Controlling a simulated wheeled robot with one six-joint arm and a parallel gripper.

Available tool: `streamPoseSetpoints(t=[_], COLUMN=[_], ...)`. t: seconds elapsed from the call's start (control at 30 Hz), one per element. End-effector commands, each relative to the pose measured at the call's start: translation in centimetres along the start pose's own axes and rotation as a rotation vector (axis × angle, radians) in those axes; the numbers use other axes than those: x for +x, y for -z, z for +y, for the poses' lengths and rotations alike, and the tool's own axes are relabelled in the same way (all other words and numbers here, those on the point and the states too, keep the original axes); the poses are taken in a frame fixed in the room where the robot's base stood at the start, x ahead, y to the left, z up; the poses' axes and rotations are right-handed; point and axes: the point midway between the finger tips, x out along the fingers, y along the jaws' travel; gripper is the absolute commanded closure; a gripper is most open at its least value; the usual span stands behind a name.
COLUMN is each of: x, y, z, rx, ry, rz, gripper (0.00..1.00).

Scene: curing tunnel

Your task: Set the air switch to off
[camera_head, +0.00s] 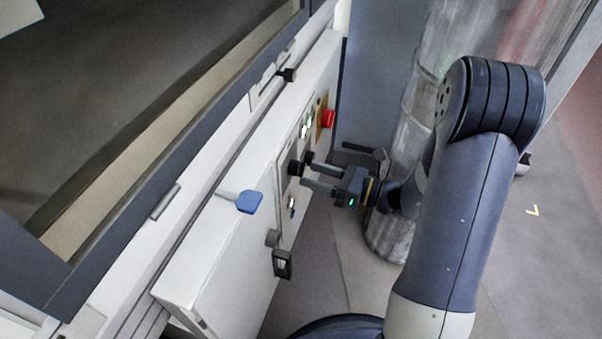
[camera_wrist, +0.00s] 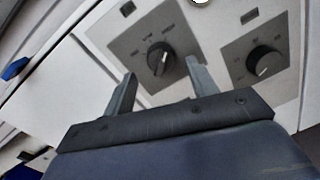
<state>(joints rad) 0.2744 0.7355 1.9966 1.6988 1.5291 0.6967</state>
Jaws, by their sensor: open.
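A black rotary switch (camera_wrist: 160,59) with a white pointer mark sits on a grey plate in the wrist view. Its small labels are too blurred to read, so I cannot tell for certain that it is the air switch. In the head view a black knob (camera_head: 294,168) stands out from the panel face. My gripper (camera_head: 306,171) is open, its fingers pointing at the panel near this knob. In the wrist view the fingertips (camera_wrist: 160,72) lie to either side of the switch; contact is not clear.
A second black knob (camera_wrist: 264,61) sits on its own plate to the right in the wrist view. A red button (camera_head: 328,119) and lit indicators (camera_head: 306,128) are farther along the panel. A blue handle (camera_head: 248,202) juts from the machine; a wrapped column (camera_head: 388,232) stands behind my gripper.

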Motion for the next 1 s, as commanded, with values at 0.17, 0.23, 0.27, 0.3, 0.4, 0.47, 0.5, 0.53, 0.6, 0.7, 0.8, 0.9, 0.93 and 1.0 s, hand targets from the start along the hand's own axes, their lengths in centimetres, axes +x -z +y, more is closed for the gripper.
streamPoseSetpoints(t=[0.17, 0.23, 0.27, 0.3, 0.4, 0.47, 0.5, 0.53, 0.6, 0.7, 0.8, 0.9, 0.93, 1.0], x=[2.1, 2.6, 2.8, 2.9, 3.1, 3.2, 3.1, 3.1, 3.1, 3.1, 3.1, 3.1, 3.1, 3.1], y=[0.1, 0.1, 0.0, 0.0, 0.0, 0.0, 0.0, 0.0, 0.0, 0.0, 0.0, 0.0, 0.0, 0.0], z=[0.0, 0.0, 0.0, 0.0, 0.0, 0.0, 0.0, 0.0, 0.0, 0.0, 0.0, 0.0, 0.0, 0.0], rx=[-0.002, -0.002, -0.002, -0.001, -0.001, -0.001, -0.001, -0.001, -0.001, -0.001, -0.001, -0.001, -0.001, -0.001], ry=[-0.002, -0.002, -0.001, -0.001, -0.001, -0.001, -0.001, 0.0, 0.0, 0.0, 0.0, 0.0, 0.0, -0.001], rz=[0.001, 0.001, 0.0, 0.0, 0.0, 0.0, 0.0, 0.0, 0.0, 0.0, 0.0, 0.0, 0.0, 0.0], gripper=[0.45, 0.45, 0.45, 0.45, 0.45, 0.45, 0.45, 0.45, 0.45, 0.51, 0.59, 0.67, 0.7, 0.75])
